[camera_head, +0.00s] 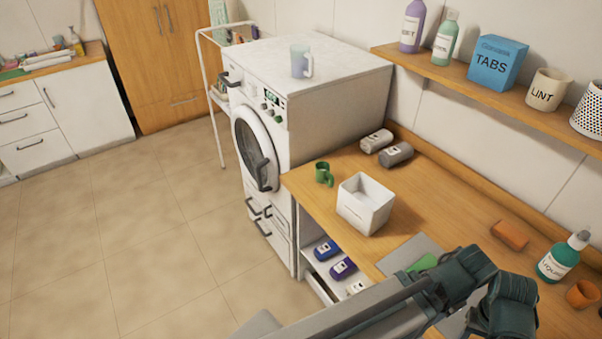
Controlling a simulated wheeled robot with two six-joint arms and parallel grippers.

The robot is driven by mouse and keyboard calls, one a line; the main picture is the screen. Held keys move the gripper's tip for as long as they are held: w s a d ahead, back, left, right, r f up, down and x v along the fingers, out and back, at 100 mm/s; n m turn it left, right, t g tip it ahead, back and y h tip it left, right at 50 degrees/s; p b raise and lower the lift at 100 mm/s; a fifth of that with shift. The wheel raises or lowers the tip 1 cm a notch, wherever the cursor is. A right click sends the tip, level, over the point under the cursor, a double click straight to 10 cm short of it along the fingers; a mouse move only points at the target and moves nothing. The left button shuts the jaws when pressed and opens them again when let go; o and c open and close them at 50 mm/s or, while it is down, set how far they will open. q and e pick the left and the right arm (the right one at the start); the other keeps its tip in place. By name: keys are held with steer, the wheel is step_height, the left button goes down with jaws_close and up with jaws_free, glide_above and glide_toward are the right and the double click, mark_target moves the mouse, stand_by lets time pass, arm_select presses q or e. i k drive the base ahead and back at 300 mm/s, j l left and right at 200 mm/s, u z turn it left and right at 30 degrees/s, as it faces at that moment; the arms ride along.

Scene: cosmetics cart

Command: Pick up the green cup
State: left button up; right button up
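A pale mug (299,62) with a greenish-blue tint stands on top of the washing machine (310,85). Dark teal links of my own arm cross the bottom right of the view. No gripper fingers show in the view, so neither gripper can be seen. Nothing touches the green cup.
A white open box (365,203) stands just right of the green cup. Two rolled towels (386,148) lie behind it. An orange block (509,235), a green pump bottle (563,257) and an orange cup (583,294) are at the right. A shelf (490,88) hangs above the counter.

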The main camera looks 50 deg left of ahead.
mark_target(322, 168)
steer(key=u, duration=1.4)
